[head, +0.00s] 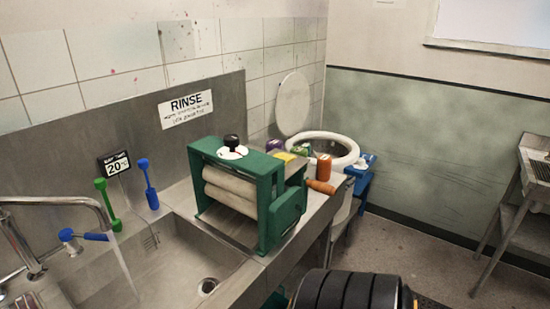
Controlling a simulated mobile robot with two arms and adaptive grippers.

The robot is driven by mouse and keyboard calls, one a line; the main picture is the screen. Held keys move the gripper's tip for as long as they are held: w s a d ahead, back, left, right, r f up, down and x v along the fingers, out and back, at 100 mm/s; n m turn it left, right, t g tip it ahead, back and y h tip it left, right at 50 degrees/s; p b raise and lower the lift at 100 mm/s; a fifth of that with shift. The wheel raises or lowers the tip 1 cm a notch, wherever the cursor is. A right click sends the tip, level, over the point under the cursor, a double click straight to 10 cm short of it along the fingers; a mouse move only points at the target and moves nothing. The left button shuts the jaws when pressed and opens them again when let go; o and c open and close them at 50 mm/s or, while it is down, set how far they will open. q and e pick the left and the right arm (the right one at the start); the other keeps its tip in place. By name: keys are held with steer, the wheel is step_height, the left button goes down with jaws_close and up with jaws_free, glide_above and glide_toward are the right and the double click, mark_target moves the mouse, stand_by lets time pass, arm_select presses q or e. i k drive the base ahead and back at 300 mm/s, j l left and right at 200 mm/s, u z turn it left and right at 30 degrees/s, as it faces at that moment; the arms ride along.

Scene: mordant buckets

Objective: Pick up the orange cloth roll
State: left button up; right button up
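A small upright orange cylinder (323,167), which looks like the orange cloth roll, stands on the metal ledge to the right of the green wringer (272,221). A brown-orange wooden handle (321,187) sticks out from the wringer just in front of the roll's base. I cannot tell whether the two touch. The roll is in front of the white round rim (343,143) behind the ledge. Neither of my grippers is in view.
The wringer, with pale rollers, stands beside the sink (175,270), where a tap (58,201) runs. Small purple (274,145), yellow (285,157) and green (301,150) items lie behind it. A black ribbed body (350,291) fills the bottom centre. Floor (425,255) is open at right.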

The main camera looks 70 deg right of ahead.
mark_target(324, 164)
steer(key=z, duration=2.5)
